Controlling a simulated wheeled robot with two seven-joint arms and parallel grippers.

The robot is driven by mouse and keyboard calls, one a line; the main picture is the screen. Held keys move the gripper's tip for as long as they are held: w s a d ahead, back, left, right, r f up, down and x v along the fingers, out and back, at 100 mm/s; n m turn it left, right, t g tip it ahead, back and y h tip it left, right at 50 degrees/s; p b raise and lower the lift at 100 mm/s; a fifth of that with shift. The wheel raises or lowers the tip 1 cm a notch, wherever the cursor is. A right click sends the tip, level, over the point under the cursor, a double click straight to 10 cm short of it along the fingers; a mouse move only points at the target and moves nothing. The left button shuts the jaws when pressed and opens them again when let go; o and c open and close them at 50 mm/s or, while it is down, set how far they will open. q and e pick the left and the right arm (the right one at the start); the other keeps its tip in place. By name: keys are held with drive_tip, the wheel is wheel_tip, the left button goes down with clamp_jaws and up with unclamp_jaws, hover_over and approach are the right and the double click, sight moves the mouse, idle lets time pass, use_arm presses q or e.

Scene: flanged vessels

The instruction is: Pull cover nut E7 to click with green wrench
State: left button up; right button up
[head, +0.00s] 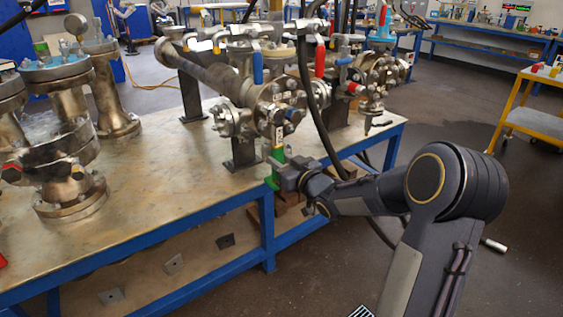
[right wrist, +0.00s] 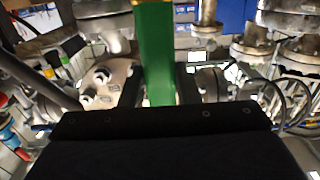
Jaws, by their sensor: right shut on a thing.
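The green wrench (head: 278,156) stands roughly upright at the front edge of the table, just below the round bolted cover (head: 286,112) of the middle vessel. My right gripper (head: 279,174) is shut on its lower part. In the right wrist view the green handle (right wrist: 156,55) rises between the fingers. The wrench's top end is close to the lower nuts of the cover; I cannot tell whether it is seated on one. Small tags show near there, but they are too small to read, so I cannot single out nut E7. My left gripper is not in view.
A blue-handled valve (head: 257,68) and a red-handled valve (head: 320,60) stand above the vessel. A black hose (head: 308,95) hangs just right of the cover. Tall flanged vessels (head: 62,140) stand on the left of the table (head: 170,190). The table top between is clear.

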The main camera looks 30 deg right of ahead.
drive_tip(key=shift+w, duration=0.25)
drive_tip(key=shift+w+a+r, duration=0.1)
drive_tip(key=shift+w+a, duration=0.05)
drive_tip(key=shift+w, duration=0.8)
